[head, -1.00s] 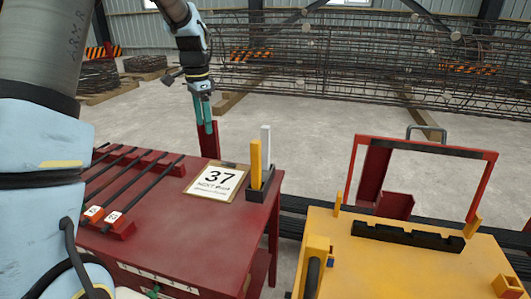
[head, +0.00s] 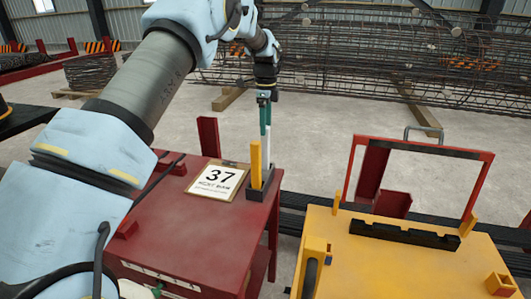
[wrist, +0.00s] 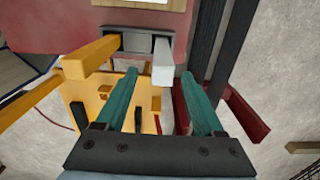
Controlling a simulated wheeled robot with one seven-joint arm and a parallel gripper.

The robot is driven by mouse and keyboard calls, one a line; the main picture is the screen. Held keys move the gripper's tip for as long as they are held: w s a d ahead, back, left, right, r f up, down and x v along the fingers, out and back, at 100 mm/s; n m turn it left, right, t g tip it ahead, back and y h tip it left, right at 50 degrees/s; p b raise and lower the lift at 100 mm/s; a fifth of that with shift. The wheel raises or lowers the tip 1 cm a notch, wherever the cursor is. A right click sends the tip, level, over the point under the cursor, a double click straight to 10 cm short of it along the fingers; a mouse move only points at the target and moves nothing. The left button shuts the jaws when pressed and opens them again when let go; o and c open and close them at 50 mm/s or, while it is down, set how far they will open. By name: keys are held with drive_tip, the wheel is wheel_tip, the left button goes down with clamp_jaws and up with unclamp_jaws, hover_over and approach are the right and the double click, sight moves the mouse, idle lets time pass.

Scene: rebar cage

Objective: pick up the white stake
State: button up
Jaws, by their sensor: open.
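The white stake (head: 267,152) stands upright in a small dark holder (head: 257,193) at the right edge of the red table. A yellow stake (head: 255,160) stands beside it in the same holder. My gripper (head: 265,130) is open, pointing down with its green fingers at the top of the white stake. In the wrist view, the white stake (wrist: 163,65) shows between the two fingertips (wrist: 160,74), with a gap on each side. The yellow stake (wrist: 88,62) lies outside the left finger. The fingers hide part of the white stake's top in the head view.
A yellow cart (head: 400,265) with a red frame (head: 424,148) stands at the right. A rebar cage (head: 360,65) lies behind, across open concrete floor.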

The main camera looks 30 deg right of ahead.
sight(265, 140)
drive_tip(key=shift+w+f+p, duration=0.2)
drive_tip(key=shift+f+p, duration=1)
drive_tip(key=shift+f, duration=1.4)
clamp_jaws()
